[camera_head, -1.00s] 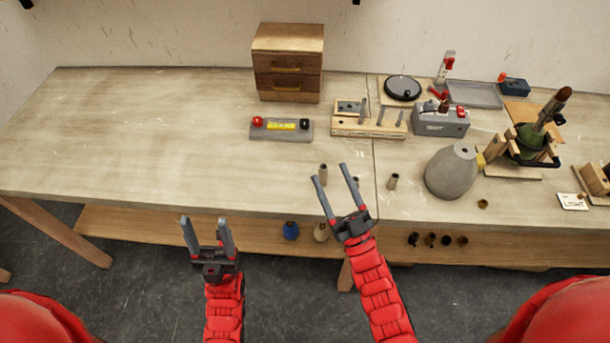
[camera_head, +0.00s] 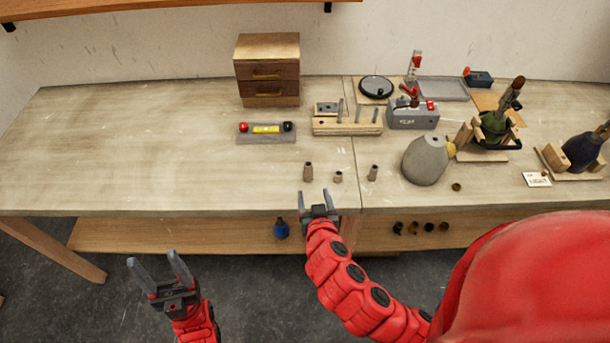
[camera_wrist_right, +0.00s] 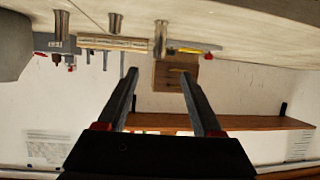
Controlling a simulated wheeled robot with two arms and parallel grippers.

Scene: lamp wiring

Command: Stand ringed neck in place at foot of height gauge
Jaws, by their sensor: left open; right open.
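Three small tan-grey necks stand upright near the table's front edge: a taller one (camera_head: 308,172), a short one (camera_head: 338,177) and one to the right (camera_head: 373,173). They also show in the upside-down right wrist view, the taller one (camera_wrist_right: 160,38) nearest my fingers. I cannot tell which has rings. An upright post with red parts (camera_head: 413,66) at the back right looks like the height gauge; its foot is partly hidden. My right gripper (camera_head: 317,199) is open and empty, just in front of the taller and short necks. My left gripper (camera_head: 155,262) is open, before the table.
A grey bulb-shaped lamp body (camera_head: 424,162) stands right of the necks. The table's left part is clear.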

